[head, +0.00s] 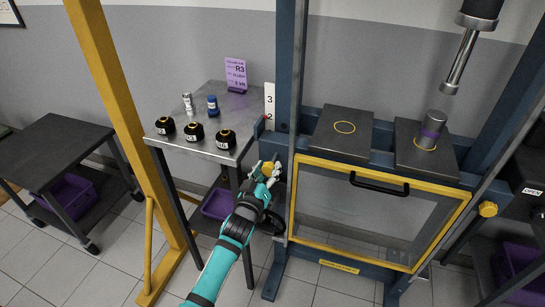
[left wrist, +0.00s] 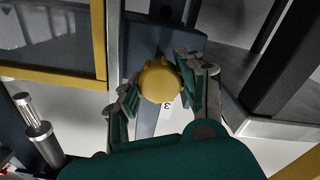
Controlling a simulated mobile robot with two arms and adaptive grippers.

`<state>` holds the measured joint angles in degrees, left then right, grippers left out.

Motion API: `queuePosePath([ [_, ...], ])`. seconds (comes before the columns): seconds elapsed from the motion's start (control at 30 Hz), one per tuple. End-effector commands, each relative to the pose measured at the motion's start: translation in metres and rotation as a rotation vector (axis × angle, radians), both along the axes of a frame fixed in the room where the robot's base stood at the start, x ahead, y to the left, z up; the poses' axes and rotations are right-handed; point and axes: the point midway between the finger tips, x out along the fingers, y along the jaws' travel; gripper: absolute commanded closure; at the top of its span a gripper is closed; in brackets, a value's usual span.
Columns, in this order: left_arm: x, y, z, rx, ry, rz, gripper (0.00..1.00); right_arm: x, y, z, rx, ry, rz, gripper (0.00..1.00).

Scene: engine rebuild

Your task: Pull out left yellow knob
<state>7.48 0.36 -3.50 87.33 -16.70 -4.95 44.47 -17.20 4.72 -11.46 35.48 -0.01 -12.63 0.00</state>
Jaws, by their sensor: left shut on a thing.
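The left yellow knob (head: 268,168) is on the left side of the blue press frame, beside the yellow-framed guard. My left gripper (head: 266,174) has its fingers around this knob, partly hiding it. In the left wrist view the round yellow knob (left wrist: 160,82) sits between the two fingers of my left gripper (left wrist: 161,88), which is shut on it. How far the knob stands out from the frame cannot be told. Another yellow knob (head: 488,209) is on the right side of the press frame. My right gripper is not in view.
The guard (head: 380,261) has a black handle (head: 379,184). Two dark plates (head: 342,132) lie on the press, the right one bearing a metal cylinder (head: 432,128).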

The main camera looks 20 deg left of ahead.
Motion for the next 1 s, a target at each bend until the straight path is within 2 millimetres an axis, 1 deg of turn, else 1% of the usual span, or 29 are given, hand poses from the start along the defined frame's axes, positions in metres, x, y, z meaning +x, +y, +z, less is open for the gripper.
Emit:
queuePosePath([
  [0.03,-0.010,0.000,0.002,-0.002,0.007,0.001,1.00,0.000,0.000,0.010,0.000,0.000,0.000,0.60],
  [0.13,-0.018,0.000,0.000,-0.001,0.006,0.000,1.00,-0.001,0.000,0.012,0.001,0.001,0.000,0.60],
  [0.4,-0.019,0.001,-0.002,0.000,0.004,0.000,1.00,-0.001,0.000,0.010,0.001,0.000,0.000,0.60],
  [0.43,-0.019,0.000,-0.002,0.000,0.004,0.000,0.60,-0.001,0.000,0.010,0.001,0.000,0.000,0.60],
  [0.5,-0.019,0.001,-0.002,0.000,0.004,0.000,0.51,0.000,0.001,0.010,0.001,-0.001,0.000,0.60],
  [0.73,-0.018,0.001,-0.001,0.000,0.002,0.001,0.51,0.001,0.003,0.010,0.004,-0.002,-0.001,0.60],
  [0.83,-0.022,0.001,-0.001,0.000,0.002,0.001,0.51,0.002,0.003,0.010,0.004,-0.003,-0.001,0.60],
  [0.93,-0.033,0.001,-0.002,0.000,0.003,0.001,0.51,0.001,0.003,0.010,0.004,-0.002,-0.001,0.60],
  [1.0,-0.046,0.002,-0.001,0.001,0.003,0.001,0.51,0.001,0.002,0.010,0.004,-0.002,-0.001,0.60],
])
